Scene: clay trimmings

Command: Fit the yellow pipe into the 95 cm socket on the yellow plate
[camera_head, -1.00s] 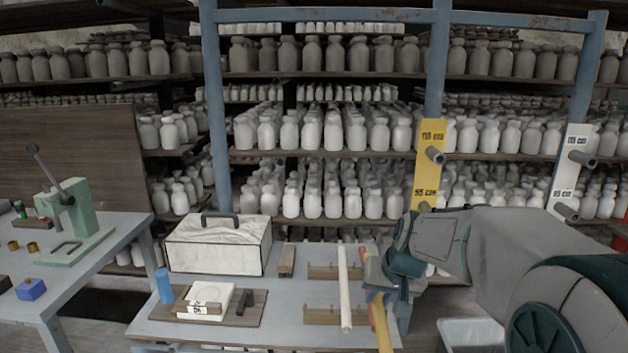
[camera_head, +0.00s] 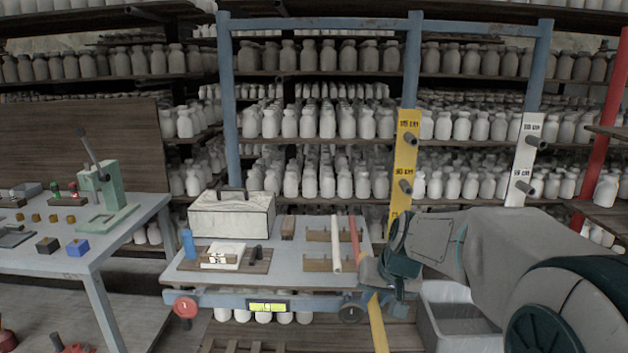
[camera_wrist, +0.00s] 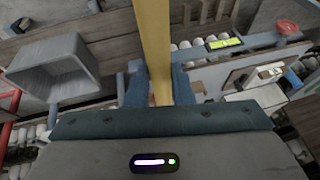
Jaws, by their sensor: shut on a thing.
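The yellow pipe (camera_head: 378,325) is held in my gripper (camera_head: 372,286), beside the right front corner of the work table. The yellow plate (camera_head: 406,158) is on a blue post behind my arm. It carries an upper grey socket (camera_head: 410,139) and a lower one (camera_head: 405,187). The lower label seems to read 95 cm but is blurred. A further label below is partly hidden.
A white pipe (camera_head: 335,245) and a red pipe (camera_head: 354,238) lie on wooden racks on the table (camera_head: 290,262). A white plate (camera_head: 523,160) with sockets is on the right post. A grey bin (camera_head: 455,325) stands under my arm. Shelves of bottles fill the back.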

